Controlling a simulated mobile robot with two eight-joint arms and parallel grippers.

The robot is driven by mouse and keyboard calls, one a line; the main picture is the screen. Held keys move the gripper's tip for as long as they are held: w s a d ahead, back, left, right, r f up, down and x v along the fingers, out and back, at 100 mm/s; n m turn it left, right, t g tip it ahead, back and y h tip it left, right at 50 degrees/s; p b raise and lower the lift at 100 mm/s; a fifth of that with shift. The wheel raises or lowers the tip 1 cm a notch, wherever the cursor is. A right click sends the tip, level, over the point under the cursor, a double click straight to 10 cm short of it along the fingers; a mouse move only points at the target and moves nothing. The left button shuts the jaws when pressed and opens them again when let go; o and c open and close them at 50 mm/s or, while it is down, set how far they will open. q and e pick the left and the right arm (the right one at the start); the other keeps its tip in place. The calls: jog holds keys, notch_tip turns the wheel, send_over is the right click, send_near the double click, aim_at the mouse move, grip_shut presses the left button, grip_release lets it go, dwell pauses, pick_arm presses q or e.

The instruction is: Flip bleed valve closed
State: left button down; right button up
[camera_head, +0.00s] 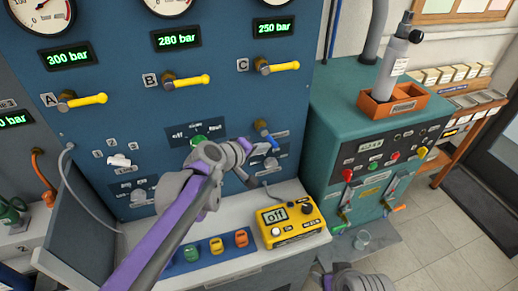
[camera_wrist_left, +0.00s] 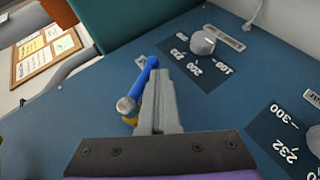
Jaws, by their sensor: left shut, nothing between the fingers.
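The bleed valve looks to be the small blue lever (camera_head: 267,134) on the blue panel, below the yellow lever C. In the head view it slants down and right from its pivot. The left wrist view shows the same blue lever (camera_wrist_left: 143,78) with its round metal hub. My left gripper (camera_head: 268,150) is just below the lever, close to the panel. In the left wrist view its fingers (camera_wrist_left: 160,90) are shut and empty, right beside the lever; I cannot tell whether they touch. My right gripper is out of view; a grey part of my right arm shows at the bottom edge.
Yellow levers A (camera_head: 82,100), B (camera_head: 187,81) and C (camera_head: 278,67) sit under displays. A yellow meter (camera_head: 288,222) reading "off" stands on the bench below. A teal cabinet (camera_head: 330,100) stands to the right.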

pick_arm(q)
jog(key=d+n+t+h, duration=0.1)
jog(key=h, duration=0.1)
jog(key=d+n+t+h, duration=0.1)
jog(key=t+h, duration=0.1)
jog(key=shift+w, duration=0.35)
jog(key=shift+w+d+r+p, duration=0.25)
jog(key=shift+d+r+p, duration=0.3)
jog(key=shift+d, duration=0.2)
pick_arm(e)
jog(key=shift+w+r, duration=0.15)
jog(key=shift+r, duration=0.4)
pick_arm(q)
jog(key=shift+d+r, duration=0.1)
jog(key=shift+d, duration=0.1)
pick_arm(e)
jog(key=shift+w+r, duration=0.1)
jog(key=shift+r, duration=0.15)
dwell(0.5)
